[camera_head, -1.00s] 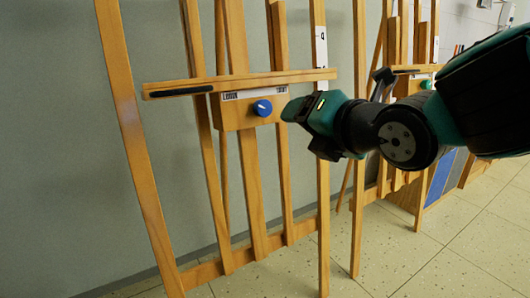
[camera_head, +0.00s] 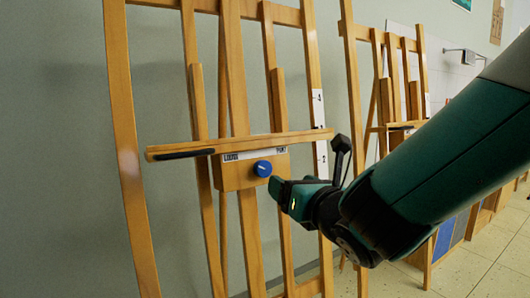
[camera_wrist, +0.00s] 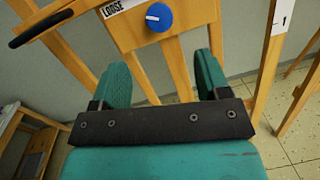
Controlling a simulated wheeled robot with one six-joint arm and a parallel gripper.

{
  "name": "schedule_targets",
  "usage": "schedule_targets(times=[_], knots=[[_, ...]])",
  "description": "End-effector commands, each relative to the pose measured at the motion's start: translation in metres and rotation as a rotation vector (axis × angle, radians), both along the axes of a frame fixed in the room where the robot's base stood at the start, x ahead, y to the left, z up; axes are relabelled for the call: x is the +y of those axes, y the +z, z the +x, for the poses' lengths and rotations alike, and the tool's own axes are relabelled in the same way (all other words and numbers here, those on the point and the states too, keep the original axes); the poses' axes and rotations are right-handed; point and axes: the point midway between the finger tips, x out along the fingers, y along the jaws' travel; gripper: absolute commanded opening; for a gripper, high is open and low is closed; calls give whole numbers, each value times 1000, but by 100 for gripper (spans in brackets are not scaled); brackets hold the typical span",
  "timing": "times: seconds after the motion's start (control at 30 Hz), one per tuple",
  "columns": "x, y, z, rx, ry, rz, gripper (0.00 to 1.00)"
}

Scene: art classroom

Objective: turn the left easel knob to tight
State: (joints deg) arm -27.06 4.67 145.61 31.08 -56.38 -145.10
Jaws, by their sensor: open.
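The blue knob (camera_head: 263,168) sits on the wooden block (camera_head: 230,176) under the tray of the left easel (camera_head: 123,130). A white label strip above it reads "LOOSE" at the left and "TIGHT" at the right. My gripper (camera_head: 277,188) is just right of and below the knob in the head view, apart from it. In the wrist view the knob (camera_wrist: 159,17) is at the top centre, beyond the two open teal fingers (camera_wrist: 160,75). Nothing is between the fingers. The knob has a pale pointer mark; its exact setting is hard to tell.
The easel's tray ledge (camera_head: 235,146) juts out above the knob, with a dark bar at its left end. A second easel (camera_head: 355,120) stands to the right behind my arm. A wall (camera_head: 60,150) is close behind the easels.

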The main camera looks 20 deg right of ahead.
Motion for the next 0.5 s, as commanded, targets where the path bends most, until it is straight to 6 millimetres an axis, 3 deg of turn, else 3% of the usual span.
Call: schedule_targets(times=[0.03,0.4,0.5], knots=[[2,7,3,7,7,-6,69],[8,4,31,7,9,-9,69],[11,8,51,4,7,-3,69]])
